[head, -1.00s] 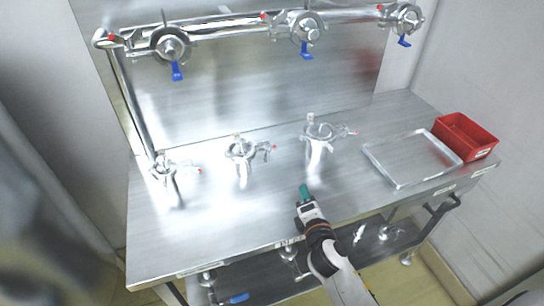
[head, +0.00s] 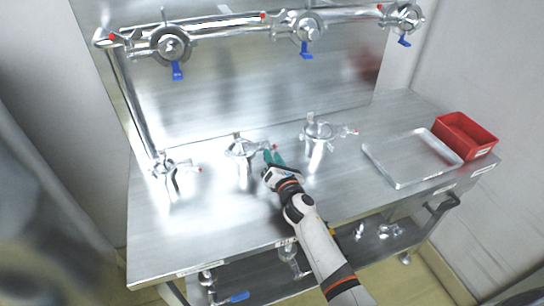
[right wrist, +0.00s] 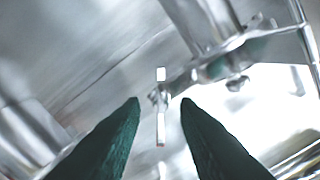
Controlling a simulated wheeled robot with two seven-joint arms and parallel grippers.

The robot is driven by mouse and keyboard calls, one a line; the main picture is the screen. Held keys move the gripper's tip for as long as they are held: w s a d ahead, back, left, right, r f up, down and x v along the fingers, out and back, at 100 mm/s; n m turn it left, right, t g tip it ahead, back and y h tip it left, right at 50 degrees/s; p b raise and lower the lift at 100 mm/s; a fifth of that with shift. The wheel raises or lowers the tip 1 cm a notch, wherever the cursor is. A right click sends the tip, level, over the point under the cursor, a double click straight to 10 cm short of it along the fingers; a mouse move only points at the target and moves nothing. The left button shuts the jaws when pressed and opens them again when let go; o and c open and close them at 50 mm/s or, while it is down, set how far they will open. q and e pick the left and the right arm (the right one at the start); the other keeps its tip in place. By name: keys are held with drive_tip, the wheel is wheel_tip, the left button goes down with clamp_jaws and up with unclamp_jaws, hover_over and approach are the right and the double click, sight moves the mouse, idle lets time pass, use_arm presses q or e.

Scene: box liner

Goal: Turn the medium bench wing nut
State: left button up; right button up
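The medium bench clamp (head: 240,150) is the middle one of three metal clamps on the steel bench. Its wing nut is at the clamp's right side, largely hidden by my right gripper in the head view. My right gripper (head: 271,154) has green fingers and is at that side of the clamp. In the right wrist view the two fingers (right wrist: 160,102) are apart. The wing nut (right wrist: 160,128), a thin upright piece with a reddish lower end, shows in the gap ahead of them. Contact with it cannot be told. My left gripper is out of view.
Other clamps stand to the left (head: 168,168) and right (head: 319,132) on the bench. A shallow metal tray (head: 398,183) and a red bin (head: 482,145) are at the right. A pipe with blue-handled valves (head: 306,50) runs behind. The bench front is clear.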

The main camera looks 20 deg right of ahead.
drive_tip(key=shift+w, duration=0.6)
clamp_jaws()
